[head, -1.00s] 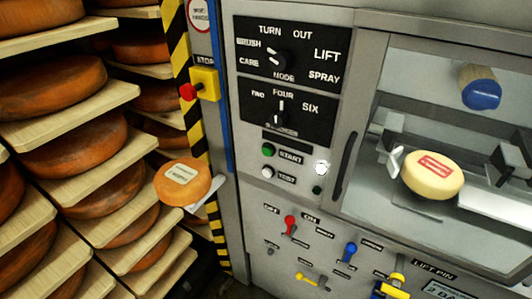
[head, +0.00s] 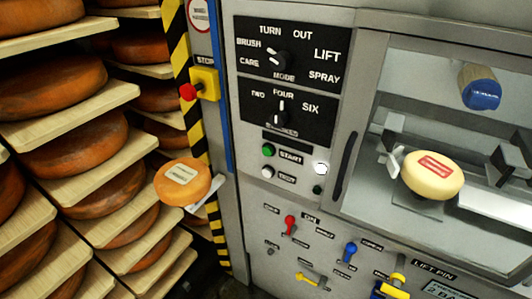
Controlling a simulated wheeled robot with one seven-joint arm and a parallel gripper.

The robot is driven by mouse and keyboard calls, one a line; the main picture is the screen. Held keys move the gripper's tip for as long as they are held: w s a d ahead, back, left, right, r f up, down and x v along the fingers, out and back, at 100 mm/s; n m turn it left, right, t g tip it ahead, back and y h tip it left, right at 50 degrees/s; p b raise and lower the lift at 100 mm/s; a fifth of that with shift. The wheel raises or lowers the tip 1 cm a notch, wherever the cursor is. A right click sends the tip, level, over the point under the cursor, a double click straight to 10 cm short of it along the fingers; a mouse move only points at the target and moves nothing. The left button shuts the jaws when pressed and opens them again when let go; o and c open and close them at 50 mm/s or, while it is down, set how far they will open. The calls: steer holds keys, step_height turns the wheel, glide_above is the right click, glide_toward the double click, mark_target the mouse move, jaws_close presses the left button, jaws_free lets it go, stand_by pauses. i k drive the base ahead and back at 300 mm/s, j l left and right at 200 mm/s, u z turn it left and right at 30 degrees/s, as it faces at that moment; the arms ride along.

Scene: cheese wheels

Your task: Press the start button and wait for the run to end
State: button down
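The green start button (head: 268,150) is on the control panel, left of its START label. A white button (head: 267,171) is just below it. A round white lamp (head: 321,168) glows to the right. Behind the machine's window (head: 360,185), a pale cheese wheel (head: 432,174) with a red label sits between a left clamp (head: 392,140) and a right clamp (head: 508,162). A dark support shows under the cheese. A blue-ended roller (head: 481,95) is above it. My gripper is not in view.
A red stop button (head: 188,91) on a yellow box is left of the panel. An orange cheese (head: 182,181) with a pale label is on a small bracket below it. Wooden shelves (head: 70,110) of cheeses fill the left. Red (head: 290,224), blue (head: 350,250) and yellow (head: 306,279) levers are below.

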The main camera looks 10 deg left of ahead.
mark_target(267, 151)
steer(key=i+l, duration=0.3)
steer(key=l, duration=0.15)
steer(key=i+l, duration=0.35)
steer(key=l+u, duration=0.1)
steer(key=u, duration=1.55)
